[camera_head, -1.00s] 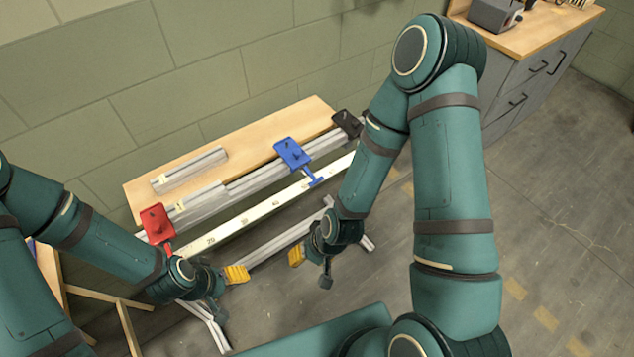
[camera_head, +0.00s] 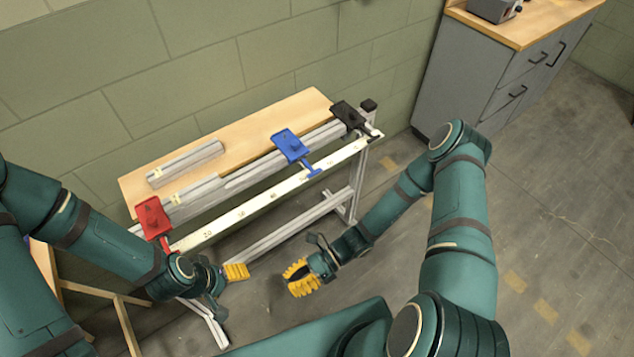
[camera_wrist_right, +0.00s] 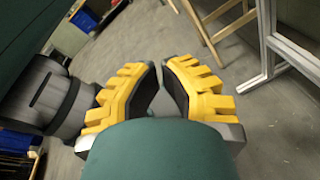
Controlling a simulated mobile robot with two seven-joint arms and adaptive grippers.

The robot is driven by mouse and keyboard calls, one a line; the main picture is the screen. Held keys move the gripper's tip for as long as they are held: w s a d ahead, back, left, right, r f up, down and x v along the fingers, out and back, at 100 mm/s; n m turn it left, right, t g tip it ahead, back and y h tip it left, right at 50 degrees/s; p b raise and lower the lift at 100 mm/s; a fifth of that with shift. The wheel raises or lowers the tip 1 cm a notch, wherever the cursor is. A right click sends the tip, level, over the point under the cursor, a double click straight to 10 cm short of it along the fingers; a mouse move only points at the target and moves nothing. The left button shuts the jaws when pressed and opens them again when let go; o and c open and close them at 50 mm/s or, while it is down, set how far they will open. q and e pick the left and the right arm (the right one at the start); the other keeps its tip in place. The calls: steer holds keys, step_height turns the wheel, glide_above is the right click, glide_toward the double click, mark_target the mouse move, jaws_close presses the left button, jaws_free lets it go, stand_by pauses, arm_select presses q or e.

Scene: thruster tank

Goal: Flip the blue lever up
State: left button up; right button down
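The blue lever (camera_head: 290,146) sits on the metal rail of the bench in the head view. Its narrow handle hangs forward and down over the white scale strip. My right gripper (camera_head: 300,277) is in front of the bench and below the lever, well apart from it. In the right wrist view, the yellow fingers of the right gripper (camera_wrist_right: 158,66) are apart with nothing held between them. My left gripper (camera_head: 234,274) is at the lower left, near the red lever (camera_head: 153,217); its finger gap is hidden. The blue lever does not show in the right wrist view.
A black lever (camera_head: 348,115) is at the far right end of the rail. A loose metal profile (camera_head: 185,164) lies on the wooden top. The white scale strip (camera_head: 268,200) runs along the front. A grey cabinet (camera_head: 480,75) stands at right. Open floor lies between bench and cabinet.

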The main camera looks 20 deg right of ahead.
steer(key=w+d+m+t+y, duration=0.45)
steer(key=w+m+t, duration=0.45)
steer(key=m+t, duration=0.5)
arm_select(q)
steer(key=shift+s+f+b, duration=0.25)
steer(key=shift+f+b, duration=0.4)
steer(key=shift+f, duration=0.05)
arm_select(e)
steer(key=w+d+f+m+t+h, duration=0.2)
steer(key=w+d+m+t+h, duration=0.1)
steer(key=d+m+t+h, duration=1)
steer(key=m, duration=0.2)
steer(key=shift+m+t, duration=0.3)
steer(key=shift+r, duration=0.1)
arm_select(q)
steer(key=shift+w+r+p, duration=0.2)
steer(key=shift+r+p, duration=0.35)
steer(key=shift+p, duration=0.05)
arm_select(e)
glide_toward(309, 167)
steer(key=w+r, duration=0.1)
steer(key=w+a+r, duration=0.1)
steer(key=r, duration=0.1)
steer(key=w+r, duration=0.1)
steer(key=r, duration=0.1)
steer(key=shift+a, duration=0.25)
arm_select(q)
steer(key=shift+a+r, duration=0.1)
arm_select(e)
steer(key=shift+d, duration=0.1)
